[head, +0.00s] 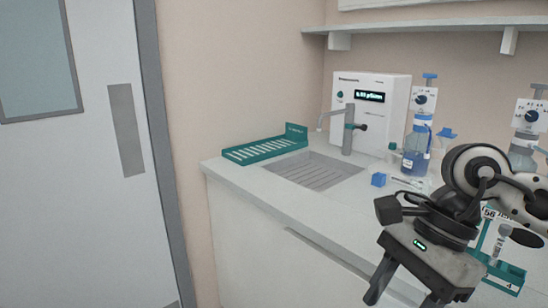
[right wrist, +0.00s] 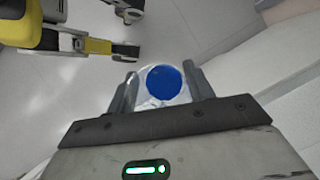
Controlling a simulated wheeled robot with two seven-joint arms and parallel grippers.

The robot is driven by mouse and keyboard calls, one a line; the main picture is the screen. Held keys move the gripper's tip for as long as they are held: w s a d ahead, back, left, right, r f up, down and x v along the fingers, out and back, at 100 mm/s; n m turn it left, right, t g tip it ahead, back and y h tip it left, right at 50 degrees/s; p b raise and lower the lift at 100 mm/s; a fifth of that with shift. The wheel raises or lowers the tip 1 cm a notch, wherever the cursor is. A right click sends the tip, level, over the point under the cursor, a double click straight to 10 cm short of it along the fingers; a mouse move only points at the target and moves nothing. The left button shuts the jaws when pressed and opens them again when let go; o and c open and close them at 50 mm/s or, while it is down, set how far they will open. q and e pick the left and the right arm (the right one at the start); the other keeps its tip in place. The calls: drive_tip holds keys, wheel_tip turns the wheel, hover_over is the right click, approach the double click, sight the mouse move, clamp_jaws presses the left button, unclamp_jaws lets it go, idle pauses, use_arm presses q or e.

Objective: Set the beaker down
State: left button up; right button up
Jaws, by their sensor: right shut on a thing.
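My right gripper (head: 405,298) is in the lower right of the head view, in front of the counter, with its fingers pointing down. In the right wrist view the right gripper (right wrist: 160,88) is shut on a clear beaker (right wrist: 142,76), one finger on each side. A round blue surface shows inside the beaker's outline. Grey floor shows beyond it in that view. The beaker does not show in the head view. My left gripper is not seen in the head view.
A teal rack (head: 508,278) is partly behind my right arm.

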drive_tip(key=w+d+f+n+g+h, duration=0.1)
drive_tip(key=f+n+h, duration=0.1)
drive_tip(key=f+n, duration=0.2)
drive_tip(key=w+d+f+n+g+h, duration=0.1)
drive_tip(key=d+f+n+g+h, duration=0.1)
drive_tip(key=f+n, duration=0.3)
drive_tip(key=n, duration=0.4)
drive_tip(key=shift+w+d+f+n+p, duration=0.25)
drive_tip(key=shift+w+d+n+p, duration=0.05)
drive_tip(key=shift+n, duration=0.1)
drive_tip(key=shift+a, duration=0.1)
